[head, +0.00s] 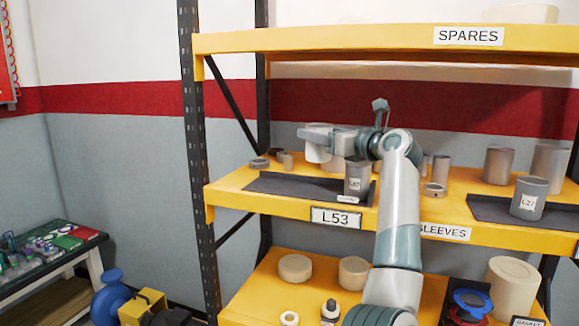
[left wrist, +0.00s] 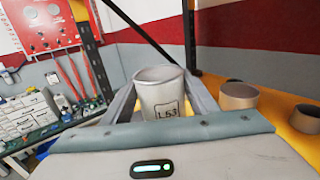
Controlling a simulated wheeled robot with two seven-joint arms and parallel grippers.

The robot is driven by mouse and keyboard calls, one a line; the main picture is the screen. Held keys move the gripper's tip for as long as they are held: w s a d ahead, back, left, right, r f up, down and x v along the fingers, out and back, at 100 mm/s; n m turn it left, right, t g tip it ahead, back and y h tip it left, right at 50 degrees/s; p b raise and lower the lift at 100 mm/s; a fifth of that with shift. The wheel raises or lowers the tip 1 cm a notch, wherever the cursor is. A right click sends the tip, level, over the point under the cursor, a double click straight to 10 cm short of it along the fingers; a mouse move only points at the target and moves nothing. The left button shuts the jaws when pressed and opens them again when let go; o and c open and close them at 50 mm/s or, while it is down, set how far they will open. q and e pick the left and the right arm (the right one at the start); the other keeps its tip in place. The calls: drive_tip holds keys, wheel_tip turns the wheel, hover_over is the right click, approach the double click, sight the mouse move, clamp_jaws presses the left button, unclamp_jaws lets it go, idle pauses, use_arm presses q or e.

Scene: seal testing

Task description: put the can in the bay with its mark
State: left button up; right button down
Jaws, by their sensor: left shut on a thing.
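A light grey can (left wrist: 163,95) marked L53 is in the left wrist view, upright between my left fingers. My left gripper (head: 318,135) is shut on this can, which also shows in the head view (head: 315,153) above the back of the middle shelf. A dark bay mat (head: 280,186) lies below and in front of it, with the plate L53 (head: 336,218) on the shelf edge. Another grey can (head: 357,172) stands at the mat's right end; its mark is too small to read surely. My right gripper is not in view.
Small rings and sleeves (head: 260,163) stand behind the mat's left end. A can marked L27 (head: 529,198) stands on a second dark mat (head: 490,208) at the right. The left mat's left and middle are clear. A shelf marked SPARES (head: 340,40) is above.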

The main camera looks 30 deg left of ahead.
use_arm(q)
drive_tip(key=a+f+p, duration=0.4)
drive_tip(key=a+f, duration=0.1)
drive_tip(key=a, duration=0.4)
drive_tip(key=shift+a+f, duration=0.15)
drive_tip(key=shift+f, duration=0.05)
wheel_tip(320, 180, down, 3)
drive_tip(key=p, duration=0.2)
drive_tip(key=shift+f+p, duration=0.15)
drive_tip(key=shift+p, duration=0.15)
drive_tip(key=shift+f, duration=0.25)
drive_tip(key=shift+f, duration=0.2)
